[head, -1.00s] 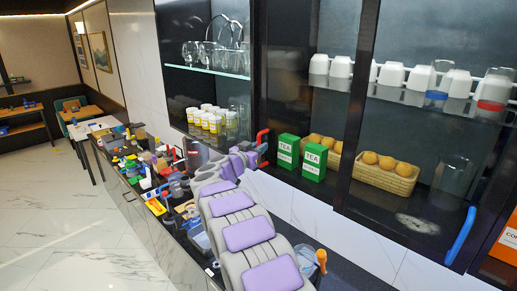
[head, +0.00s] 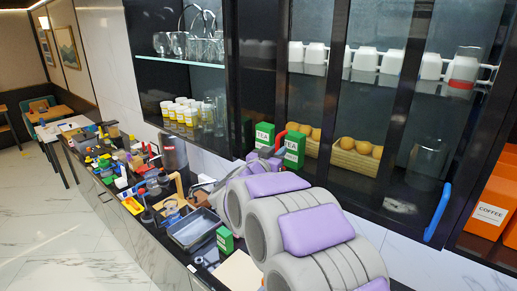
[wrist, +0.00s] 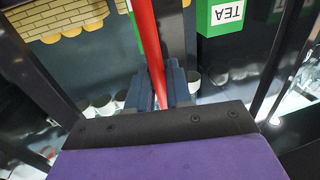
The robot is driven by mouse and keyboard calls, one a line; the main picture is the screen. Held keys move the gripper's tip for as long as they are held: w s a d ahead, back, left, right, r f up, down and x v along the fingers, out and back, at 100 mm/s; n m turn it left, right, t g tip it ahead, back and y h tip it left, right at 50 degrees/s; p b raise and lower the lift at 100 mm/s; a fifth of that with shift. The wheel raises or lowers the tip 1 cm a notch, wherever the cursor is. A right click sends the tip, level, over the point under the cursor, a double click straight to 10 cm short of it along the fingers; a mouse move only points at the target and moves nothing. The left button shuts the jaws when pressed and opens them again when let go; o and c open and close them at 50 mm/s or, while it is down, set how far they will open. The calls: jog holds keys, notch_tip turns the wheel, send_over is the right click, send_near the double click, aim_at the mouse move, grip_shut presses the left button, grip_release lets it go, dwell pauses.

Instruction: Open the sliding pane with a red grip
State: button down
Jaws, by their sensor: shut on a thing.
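The sliding pane's red grip (head: 280,141) shows in the head view in front of the green tea boxes, partly hidden by my arm. In the wrist view the red grip (wrist: 147,40) is a long bar running between the two dark fingers of my gripper (wrist: 160,84). My gripper (head: 267,154) is shut on it. The dark-framed glass pane (head: 312,100) stands partly to the right, with a gap at its left side. A blue grip (head: 437,212) is on another pane at the right.
Behind the glass are tea boxes (head: 294,150), baskets of round buns (head: 357,158) and white cups (head: 365,58). Below, the counter holds a grey tray (head: 194,230) and many small items close to my arm. Orange coffee boxes (head: 491,205) stand far right.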

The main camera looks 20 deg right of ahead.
jog(key=s+d, duration=0.1)
jog(key=s, duration=0.1)
jog(key=s+d, duration=0.4)
jog(key=s, duration=0.1)
jog(key=shift+s+d, duration=0.1)
jog(key=shift+d, duration=0.05)
jog(key=c, duration=1.2)
grip_release()
jog(key=v, duration=1.7)
jog(key=shift+a+b, duration=0.25)
jog(key=shift+b, duration=0.1)
jog(key=shift+f, duration=0.1)
